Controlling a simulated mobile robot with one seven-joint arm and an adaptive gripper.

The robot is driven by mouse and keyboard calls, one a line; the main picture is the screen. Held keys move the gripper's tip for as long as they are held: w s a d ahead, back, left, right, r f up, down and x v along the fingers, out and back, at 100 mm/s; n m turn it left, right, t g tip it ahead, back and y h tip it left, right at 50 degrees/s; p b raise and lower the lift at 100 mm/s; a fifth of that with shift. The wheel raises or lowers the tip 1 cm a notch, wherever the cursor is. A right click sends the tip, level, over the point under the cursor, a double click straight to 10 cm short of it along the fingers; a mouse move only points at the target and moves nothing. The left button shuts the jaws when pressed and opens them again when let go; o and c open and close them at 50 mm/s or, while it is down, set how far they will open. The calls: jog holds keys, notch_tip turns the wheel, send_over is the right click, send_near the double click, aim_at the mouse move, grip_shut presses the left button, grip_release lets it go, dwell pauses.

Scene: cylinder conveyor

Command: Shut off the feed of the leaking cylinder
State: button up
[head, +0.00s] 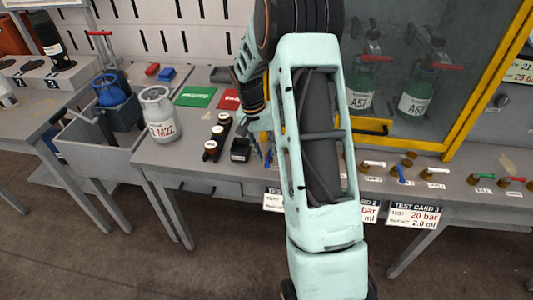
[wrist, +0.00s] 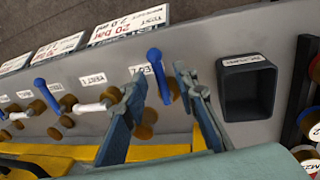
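My gripper (wrist: 160,72) is open in the wrist view, with its two blue-grey fingers either side of a valve with a blue lever (wrist: 157,70). The fingers look apart from the lever; contact is unclear. A label beside it is partly covered. Further left are a white-lever valve (wrist: 92,106) and another blue-lever valve (wrist: 45,92). In the head view, green cylinders A57 (head: 361,84) and a second one (head: 418,90) stand behind glass. Cylinder M22 (head: 159,115) stands on the bench at left. No leak is visible. My arm hides most of the gripper in the head view.
A dark open box (wrist: 249,88) sits on the bench right of the gripper; it also shows in the head view (head: 240,151). A yellow-framed cabinet (head: 455,140) stands behind the valves. Test cards (head: 413,214) hang at the bench front. A blue cylinder (head: 108,90) is at left.

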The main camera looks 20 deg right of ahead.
jog(key=shift+c, duration=0.7)
grip_shut()
jog(key=shift+d+n, duration=0.1)
jog(key=shift+n, duration=0.2)
jog(key=n, duration=0.1)
jog(key=d+n, duration=0.1)
jog(key=n, duration=0.1)
jog(key=shift+s+t, duration=0.3)
jog(key=shift+s, duration=0.05)
jog(key=n, duration=0.2)
jog(key=d+n, duration=0.1)
jog(key=n, duration=0.1)
jog(key=n+t, duration=0.1)
jog(key=shift+s+d+r+n+p, duration=0.15)
jog(key=shift+d+n+p, duration=0.15)
jog(key=shift+n+p, duration=0.1)
jog(key=n+p, duration=0.1)
jog(key=n, duration=0.1)
jog(key=d+n+p, duration=0.1)
jog(key=n, duration=0.1)
jog(key=shift+w+d+t, duration=0.2)
jog(key=shift+t, duration=0.2)
jog(key=shift+w+d+n+t+y+p, duration=0.15)
jog(key=shift+w+d+n+p, duration=0.1)
jog(key=shift+n+p, duration=0.7)
jog(key=shift+w+d+n+t+y+p, duration=0.2)
jog(key=shift+n+p, duration=0.25)
jog(key=shift+n, duration=0.9)
